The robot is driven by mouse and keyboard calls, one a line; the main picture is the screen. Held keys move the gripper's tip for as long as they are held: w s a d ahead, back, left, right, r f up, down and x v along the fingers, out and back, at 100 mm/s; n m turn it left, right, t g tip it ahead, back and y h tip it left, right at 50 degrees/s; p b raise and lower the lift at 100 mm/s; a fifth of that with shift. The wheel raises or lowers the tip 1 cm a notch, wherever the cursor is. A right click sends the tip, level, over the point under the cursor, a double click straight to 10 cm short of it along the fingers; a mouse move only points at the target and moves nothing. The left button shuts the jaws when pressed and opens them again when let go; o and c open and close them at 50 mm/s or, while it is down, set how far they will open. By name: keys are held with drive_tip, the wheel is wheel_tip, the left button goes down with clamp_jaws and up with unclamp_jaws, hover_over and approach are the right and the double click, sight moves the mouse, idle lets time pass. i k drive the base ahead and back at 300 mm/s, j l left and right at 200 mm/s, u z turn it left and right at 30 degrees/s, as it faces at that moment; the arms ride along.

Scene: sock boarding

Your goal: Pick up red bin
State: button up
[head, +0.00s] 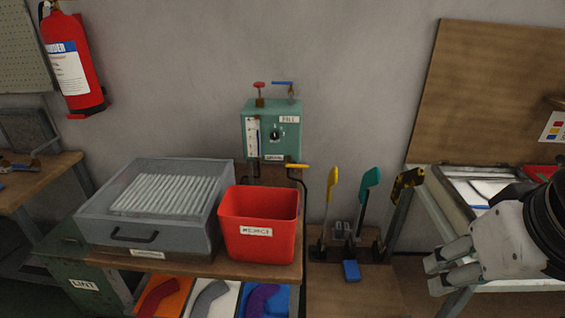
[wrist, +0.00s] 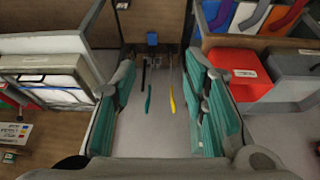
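The red bin (head: 258,222) stands upright on the wooden bench top, with a white label on its front. It touches or nearly touches the right side of the grey drawer box. In the wrist view the red bin (wrist: 238,70) is at the right, outside my gripper's fingers. My gripper (head: 450,265) is at the right of the head view, well to the right of the bin. In the wrist view my gripper (wrist: 162,85) has its teal-padded fingers wide apart with nothing between them.
The grey drawer box (head: 150,205) is left of the bin. Upright levers with yellow (head: 332,185) and teal (head: 371,178) handles stand between bin and gripper. A green control box (head: 272,130) is on the wall behind. Coloured trays (head: 165,297) lie below the bench top.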

sight(259, 224)
drive_tip(key=i+l+u, duration=0.1)
drive_tip(key=i+u, duration=0.15)
drive_tip(key=u, duration=0.15)
drive_tip(key=i+l+u, duration=0.15)
drive_tip(key=u, duration=0.2)
drive_tip(key=i+l+u, duration=0.25)
drive_tip(key=u, duration=0.15)
drive_tip(key=i+l+u, duration=0.2)
drive_tip(key=u, duration=0.15)
